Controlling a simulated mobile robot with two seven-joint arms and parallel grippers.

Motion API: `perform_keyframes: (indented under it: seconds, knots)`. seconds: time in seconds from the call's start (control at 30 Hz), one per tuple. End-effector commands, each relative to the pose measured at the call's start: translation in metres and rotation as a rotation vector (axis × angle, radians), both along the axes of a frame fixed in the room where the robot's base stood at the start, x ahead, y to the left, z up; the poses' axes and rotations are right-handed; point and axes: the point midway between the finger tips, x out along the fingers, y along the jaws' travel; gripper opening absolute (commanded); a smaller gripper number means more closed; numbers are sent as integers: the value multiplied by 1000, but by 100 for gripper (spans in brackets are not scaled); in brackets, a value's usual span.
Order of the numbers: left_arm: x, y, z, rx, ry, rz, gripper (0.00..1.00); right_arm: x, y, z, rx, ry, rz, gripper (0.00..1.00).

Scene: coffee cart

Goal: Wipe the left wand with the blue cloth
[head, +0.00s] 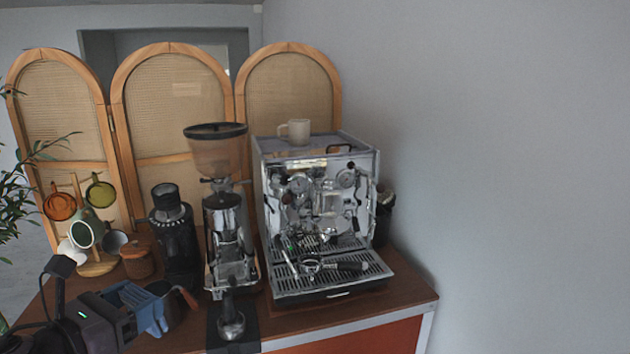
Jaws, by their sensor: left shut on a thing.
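The espresso machine (318,205) stands on the right part of the cart, its chrome front facing me. Its left wand is thin and hard to pick out against the shiny left side of the front. My left gripper (146,308) is low at the left, over the near left part of the cart. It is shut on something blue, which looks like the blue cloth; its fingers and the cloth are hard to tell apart. The gripper is well to the left of the machine, with the grinders between them. My right gripper is not in view.
A tall grinder (222,215) and a smaller black grinder (176,240) stand left of the machine. A portafilter (335,265) lies on the drip tray. A tamper (231,322) sits at the front edge. A mug tree (97,265) and a wooden-lidded jar (138,262) stand at left.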

Motion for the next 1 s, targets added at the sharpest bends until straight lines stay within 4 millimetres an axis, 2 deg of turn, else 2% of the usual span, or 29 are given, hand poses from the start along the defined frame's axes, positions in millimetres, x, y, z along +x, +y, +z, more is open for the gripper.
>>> perform_keyframes:
  seconds: [0.37,0.67,0.87,1.0]
  knots:
    - [7,32,-44,-13,1,247,15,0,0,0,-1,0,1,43]
    - [1,55,-85,-14,-1,388,15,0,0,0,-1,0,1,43]
    - [2,30,-92,-22,-10,401,15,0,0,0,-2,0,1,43]
    - [2,5,-96,-30,-12,408,15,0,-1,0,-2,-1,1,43]
